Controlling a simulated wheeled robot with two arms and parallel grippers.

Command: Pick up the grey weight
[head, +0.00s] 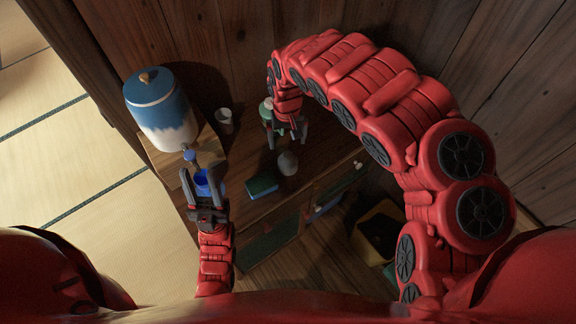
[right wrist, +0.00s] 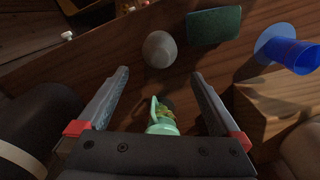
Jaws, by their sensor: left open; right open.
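The grey weight (head: 288,163) is a small rounded grey object on the wooden counter, left of the counter's front edge. It also shows in the right wrist view (right wrist: 159,49), just beyond the fingertips. My right gripper (head: 287,134) is open, behind the weight and apart from it. In the right wrist view its jaws (right wrist: 160,76) are spread, with a green vessel (right wrist: 162,122) low between them. I cannot tell whether they touch it. My left gripper (head: 204,190) is open at the blue cup (head: 202,182), with its fingers around or beside it.
A green sponge-like block (head: 262,185) lies left of the weight. A blue and white dispenser (head: 160,108) stands on a wooden stand at the left. A pale cup (head: 225,120) is beside it. A wooden wall closes off the back. An open drawer or bin (head: 378,234) is below right.

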